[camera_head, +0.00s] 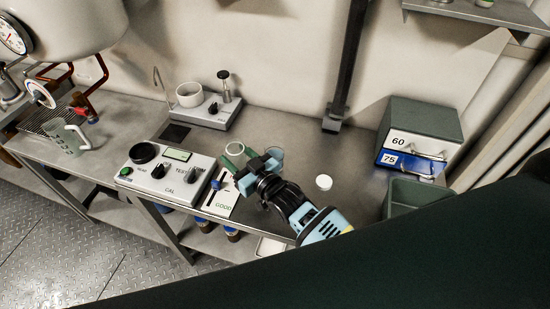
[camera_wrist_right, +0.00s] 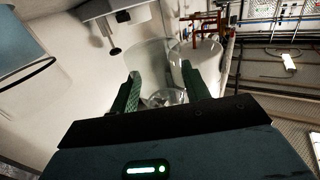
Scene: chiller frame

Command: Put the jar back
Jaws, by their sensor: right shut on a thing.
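A clear glass jar (camera_head: 234,150) with a pale round rim is at my right gripper in the head view, over the counter behind the marked card. My right gripper (camera_head: 256,166) is shut on it. In the wrist view the see-through jar (camera_wrist_right: 150,58) stands between the two green fingers of the right gripper (camera_wrist_right: 163,88). Whether the jar touches the counter I cannot tell. Another clear round glass shape (camera_head: 276,152) shows just right of the gripper. My left gripper is not in view.
A white round lid (camera_head: 323,182) lies on the counter to the right. A control box (camera_head: 165,171) stands left, with a GOOD card (camera_head: 223,205) beside it. A drawer cabinet (camera_head: 418,135) and green bin (camera_head: 412,197) are at the right.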

